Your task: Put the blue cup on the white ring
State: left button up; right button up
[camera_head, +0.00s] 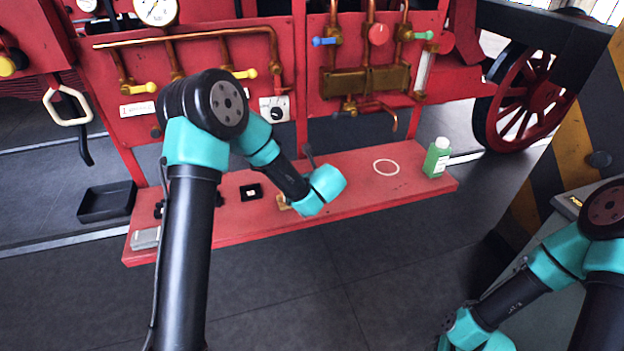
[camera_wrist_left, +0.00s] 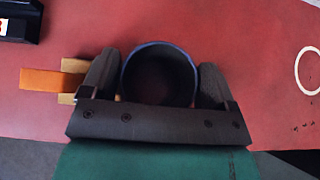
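The blue cup (camera_wrist_left: 158,46) shows in the left wrist view from above, with a thin blue rim and a dark inside. My left gripper (camera_wrist_left: 160,82) has one finger against each side of it, with no clear gap. In the head view my left wrist hides the cup and the fingers, over the middle of the red shelf. The white ring (camera_head: 386,167) is a thin, empty circle on the shelf, to the right of my left gripper; part of it shows at the right edge of the wrist view (camera_wrist_left: 309,70). My right gripper is out of view.
A green bottle (camera_head: 437,158) stands right of the ring on the red shelf (camera_head: 340,197). An orange-and-wood piece (camera_wrist_left: 52,80) lies left of the cup. A small black box (camera_head: 251,192) and a grey box (camera_head: 146,238) lie farther left. Pipes and valves rise behind.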

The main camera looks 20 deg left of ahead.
pick_arm(q)
jog(key=shift+r, duration=0.1)
jog(key=shift+s+d+r, duration=0.25)
jog(key=shift+s+r, duration=0.1)
jog(key=shift+r, duration=0.05)
jog(key=v, duration=1.1)
jog(key=shift+o, duration=0.2)
